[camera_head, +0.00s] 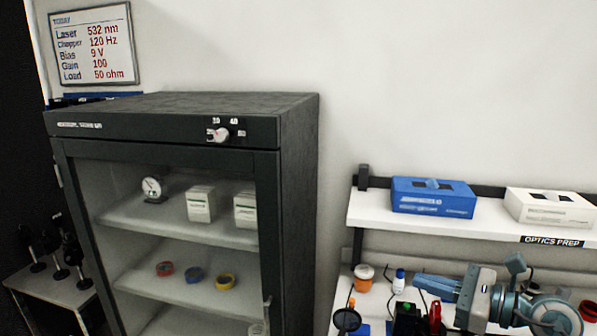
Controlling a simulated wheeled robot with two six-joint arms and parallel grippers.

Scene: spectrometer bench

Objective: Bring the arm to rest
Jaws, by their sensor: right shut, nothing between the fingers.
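My right gripper (422,283) is at the lower right, with its blue-grey fingers pointing left. The fingers are shut and hold nothing. My right arm runs from the gripper to the lower right corner. The gripper is in front of the bench below the "OPTICS PREP" shelf (455,231). I cannot tell how far it is above the bench top. My left gripper is not in view.
A dark glass-front cabinet (299,200) stands left of the arm. Near the gripper are an orange-and-white jar (363,277), a small blue-capped bottle (398,284) and a red item (435,317). Blue (433,198) and white (548,208) boxes sit on the shelf.

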